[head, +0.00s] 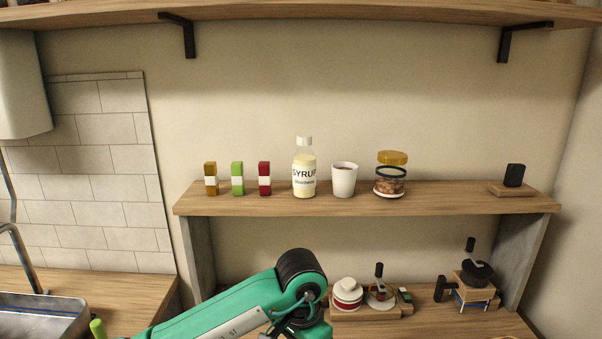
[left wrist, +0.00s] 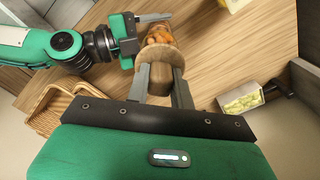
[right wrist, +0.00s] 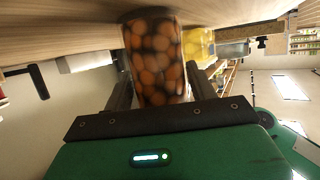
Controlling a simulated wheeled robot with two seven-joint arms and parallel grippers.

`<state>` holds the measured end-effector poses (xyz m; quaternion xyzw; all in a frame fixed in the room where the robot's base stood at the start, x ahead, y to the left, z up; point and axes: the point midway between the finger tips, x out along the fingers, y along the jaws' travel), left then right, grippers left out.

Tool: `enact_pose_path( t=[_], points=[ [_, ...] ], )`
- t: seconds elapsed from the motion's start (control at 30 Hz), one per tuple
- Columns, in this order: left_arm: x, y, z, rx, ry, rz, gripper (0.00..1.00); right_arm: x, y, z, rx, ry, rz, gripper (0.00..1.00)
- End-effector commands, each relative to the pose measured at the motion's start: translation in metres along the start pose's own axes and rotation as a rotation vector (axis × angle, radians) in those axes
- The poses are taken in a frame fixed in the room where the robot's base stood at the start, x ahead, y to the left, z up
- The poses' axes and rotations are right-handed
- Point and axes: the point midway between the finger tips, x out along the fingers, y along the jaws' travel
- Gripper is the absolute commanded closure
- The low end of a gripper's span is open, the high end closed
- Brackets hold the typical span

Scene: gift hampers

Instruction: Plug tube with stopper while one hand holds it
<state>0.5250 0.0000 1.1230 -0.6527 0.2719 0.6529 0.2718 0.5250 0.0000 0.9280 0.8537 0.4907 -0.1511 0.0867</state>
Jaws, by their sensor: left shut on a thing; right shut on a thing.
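In the left wrist view my left gripper (left wrist: 160,78) is shut on a tan, cork-like stopper (left wrist: 165,60). The tube (left wrist: 160,36), clear with orange-brown round pieces inside, lies just beyond the stopper. The stopper overlaps the tube's near end; I cannot tell whether it is seated in the mouth. My right gripper (left wrist: 131,38) reaches in from the left and is shut on the tube. The right wrist view shows the tube (right wrist: 154,50) close up between the right gripper's fingers (right wrist: 158,88). Neither gripper's fingers show in the head view.
A wicker basket (left wrist: 58,106) and a box of green pieces (left wrist: 241,98) stand near the wooden surface. A yellow-filled container (right wrist: 198,45) is beyond the tube. A shelf (head: 450,199) holds a syrup bottle (head: 304,170), a cup (head: 344,180) and a lidded jar (head: 391,174).

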Motion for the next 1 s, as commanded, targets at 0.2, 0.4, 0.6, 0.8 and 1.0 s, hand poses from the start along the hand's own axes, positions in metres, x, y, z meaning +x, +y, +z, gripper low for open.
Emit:
enact_pose_path(
  t=[0.2, 0.4, 0.6, 0.8, 1.0],
  points=[
    [0.0, 0.0, 0.0, 0.0, 0.0, 0.0, 1.0, 0.0, 0.0, 0.0, 0.0, 0.0, 0.0, 0.57],
    [0.003, 0.0, 0.0, 0.0, 0.0, 0.0, 1.0, 0.0, 0.0, 0.0, 0.0, 0.0, 0.0, 0.57],
    [0.013, 0.0, 0.0, -0.001, -0.001, -0.001, 1.0, 0.0, 0.0, 0.0, 0.0, 0.0, 0.0, 0.57],
    [0.019, 0.0, 0.0, -0.001, -0.001, -0.001, 1.0, 0.0, 0.0, 0.0, 0.0, 0.0, 0.0, 0.57],
    [0.019, 0.0, 0.0, -0.001, 0.0, 0.0, 1.0, 0.0, 0.0, 0.0, 0.0, 0.0, 0.0, 0.57]
  ],
)
